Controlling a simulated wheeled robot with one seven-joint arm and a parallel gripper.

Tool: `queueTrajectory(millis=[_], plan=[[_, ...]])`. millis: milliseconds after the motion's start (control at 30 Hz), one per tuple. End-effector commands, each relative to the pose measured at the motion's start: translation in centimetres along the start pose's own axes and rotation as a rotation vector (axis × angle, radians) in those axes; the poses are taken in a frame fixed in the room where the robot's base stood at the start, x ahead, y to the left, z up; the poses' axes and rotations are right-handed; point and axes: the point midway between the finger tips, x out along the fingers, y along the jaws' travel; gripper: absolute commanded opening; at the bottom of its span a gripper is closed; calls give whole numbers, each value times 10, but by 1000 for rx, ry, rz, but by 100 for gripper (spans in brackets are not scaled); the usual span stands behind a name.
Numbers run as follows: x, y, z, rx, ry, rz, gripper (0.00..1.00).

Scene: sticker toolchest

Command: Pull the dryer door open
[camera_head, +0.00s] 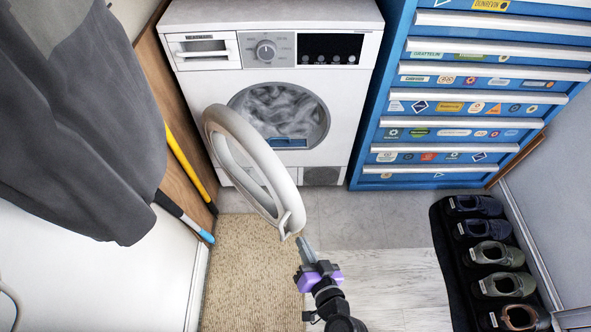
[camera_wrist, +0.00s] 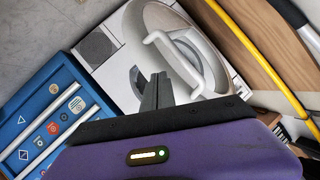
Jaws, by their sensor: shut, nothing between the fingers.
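The white dryer (camera_head: 350,165) stands at the back, with its round opening (camera_head: 285,112) uncovered and grey laundry or drum lining visible inside. Its white ring-shaped door (camera_head: 284,180) is swung far out toward me, hinged on the left. My gripper (camera_head: 301,241) is shut and empty, just below the door's near free edge. In the wrist view, the closed fingers (camera_wrist: 157,92) are beside the door's raised rim or handle (camera_wrist: 178,65). I cannot tell whether they touch it.
A blue tool chest (camera_head: 455,110) with stickers stands right of the dryer. Dark clothing (camera_head: 80,120) hangs at left, near yellow and blue poles (camera_head: 190,165). Shoes (camera_head: 490,255) line a dark mat at right. The floor (camera_head: 385,230) between is clear.

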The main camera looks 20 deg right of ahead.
Motion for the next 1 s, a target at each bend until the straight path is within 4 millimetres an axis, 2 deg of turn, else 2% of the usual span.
queueTrajectory(millis=[67, 100, 200, 433, 600, 800, 900, 1000], plan=[[-6, 13, -7, 72, -53, -4, 0], [4, 16, -11, 119, -83, -13, 0], [16, 25, -17, 230, -154, -38, 0], [32, 34, -47, 479, -282, -134, 0], [39, 33, -94, 666, -349, -268, 0], [27, 30, -163, 832, -401, -471, 0], [25, 28, -191, 868, -403, -555, 0], [24, 26, -205, 883, -401, -600, 0]])
